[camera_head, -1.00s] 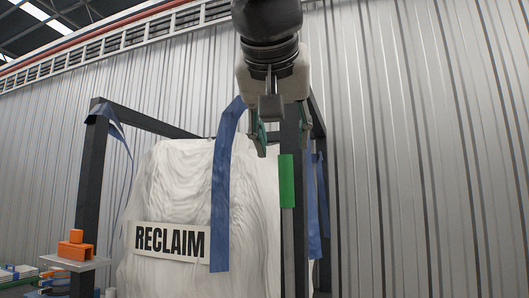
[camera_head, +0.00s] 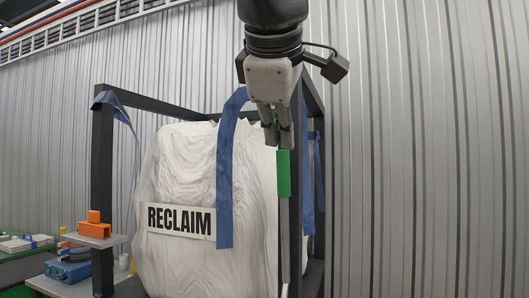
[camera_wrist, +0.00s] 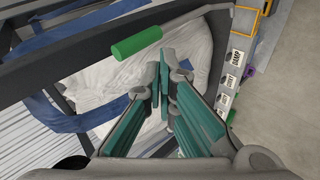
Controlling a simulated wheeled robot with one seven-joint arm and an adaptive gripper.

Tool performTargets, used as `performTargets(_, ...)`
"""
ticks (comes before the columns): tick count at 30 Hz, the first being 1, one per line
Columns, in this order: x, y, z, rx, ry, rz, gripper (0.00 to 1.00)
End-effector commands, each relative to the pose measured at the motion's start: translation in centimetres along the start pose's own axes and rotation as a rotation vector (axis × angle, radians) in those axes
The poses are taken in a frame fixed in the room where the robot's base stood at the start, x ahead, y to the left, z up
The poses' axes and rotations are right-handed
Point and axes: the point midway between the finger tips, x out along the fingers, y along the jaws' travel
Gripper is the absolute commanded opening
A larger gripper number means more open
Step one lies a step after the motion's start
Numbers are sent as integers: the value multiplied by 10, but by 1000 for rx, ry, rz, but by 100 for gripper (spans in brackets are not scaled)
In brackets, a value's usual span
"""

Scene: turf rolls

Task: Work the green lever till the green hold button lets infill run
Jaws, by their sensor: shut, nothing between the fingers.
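The green lever's grip (camera_head: 283,173) is a green sleeve on a grey rod that hangs down beside the dark post in the head view. In the wrist view the green grip (camera_wrist: 137,42) lies at the end of a bent grey rod. My gripper (camera_head: 277,141) is shut and empty just above the grip in the head view. In the wrist view my gripper's fingertips (camera_wrist: 165,65) are together, beside the grip and to its right. I cannot tell whether they touch it. I cannot make out the green hold button in either view.
A white bulk bag marked RECLAIM (camera_head: 180,219) hangs by blue straps (camera_head: 225,180) in a dark frame (camera_head: 102,170). An orange block (camera_head: 95,225) sits on a shelf at left. Several small signs (camera_wrist: 232,80) stand in a row at right in the wrist view.

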Motion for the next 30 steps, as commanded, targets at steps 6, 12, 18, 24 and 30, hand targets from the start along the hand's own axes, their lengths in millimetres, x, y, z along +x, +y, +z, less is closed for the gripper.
performTargets(6, -10, -8, 0, -249, -3, -34, 0)
performTargets(12, 2, -9, 1, -284, -7, -40, 0)
performTargets(18, 36, -10, 2, -281, -8, -41, 0)
performTargets(24, 75, -12, 2, -280, -7, -40, 0)
performTargets(30, 102, 0, -1, -278, -5, -39, 0)
